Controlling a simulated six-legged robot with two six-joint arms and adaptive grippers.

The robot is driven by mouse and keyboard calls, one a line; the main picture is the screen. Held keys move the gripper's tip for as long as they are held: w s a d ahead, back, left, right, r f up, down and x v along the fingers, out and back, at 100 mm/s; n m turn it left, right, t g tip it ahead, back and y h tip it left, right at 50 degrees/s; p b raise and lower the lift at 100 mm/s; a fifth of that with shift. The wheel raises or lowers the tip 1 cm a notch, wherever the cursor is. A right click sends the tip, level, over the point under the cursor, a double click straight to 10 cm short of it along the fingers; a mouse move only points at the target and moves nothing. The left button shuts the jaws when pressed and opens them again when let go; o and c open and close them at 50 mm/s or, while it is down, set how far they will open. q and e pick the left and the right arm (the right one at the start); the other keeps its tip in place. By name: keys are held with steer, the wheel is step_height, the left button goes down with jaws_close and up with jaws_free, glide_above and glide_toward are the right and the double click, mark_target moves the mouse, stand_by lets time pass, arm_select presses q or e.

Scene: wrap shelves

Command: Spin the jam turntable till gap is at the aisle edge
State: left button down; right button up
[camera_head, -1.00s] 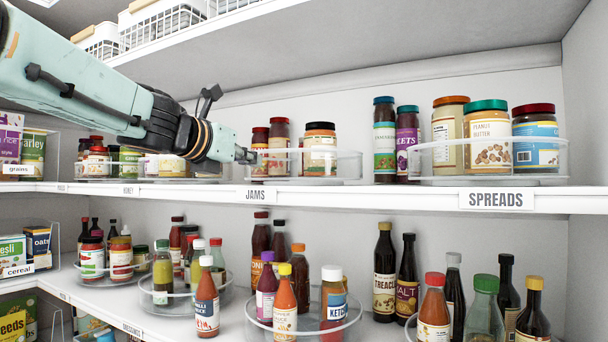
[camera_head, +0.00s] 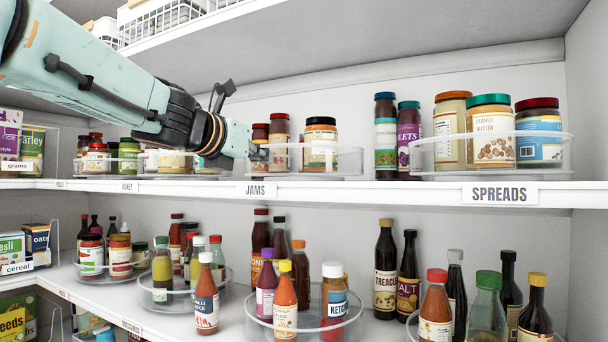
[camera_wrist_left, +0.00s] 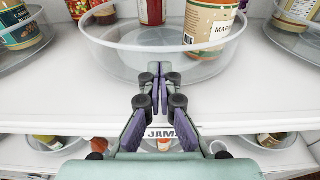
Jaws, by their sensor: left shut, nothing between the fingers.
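The jam turntable (camera_head: 345,162) is a clear round tray with a low wall, on the upper shelf above the JAMS label (camera_head: 262,190). It also shows in the left wrist view (camera_wrist_left: 112,62). A dark-lidded jar (camera_head: 320,140) stands on it, with more jars (camera_head: 279,135) behind to the left. In the wrist view, the front and left of its floor are bare, with a jar (camera_wrist_left: 209,25) at the right. My left gripper (camera_head: 262,154) is shut and empty, its tips (camera_wrist_left: 159,72) at the turntable's near wall; contact cannot be told. My right gripper is out of view.
The spreads turntable (camera_head: 490,155) stands to the right, with two tall jars (camera_head: 385,135) between. Another turntable (camera_head: 165,175) stands left, partly behind my arm. Bottles on turntables (camera_head: 305,325) fill the shelf below. The white front shelf edge (camera_head: 400,195) is clear.

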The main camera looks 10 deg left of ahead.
mark_target(284, 157)
arm_select(q)
steer(key=shift+s+d+r, duration=0.1)
steer(key=shift+s+d, duration=0.15)
steer(key=shift+s, duration=0.05)
steer(key=shift+d, duration=0.1)
steer(key=shift+w+d, duration=0.15)
steer(key=shift+d, duration=0.4)
steer(key=shift+s+d, duration=0.25)
steer(key=shift+d, duration=0.35)
steer(key=shift+w+a, duration=0.1)
steer(key=shift+w, duration=0.05)
step_height(284, 157, up, 10)
stand_by(0.3)
stand_by(0.5)
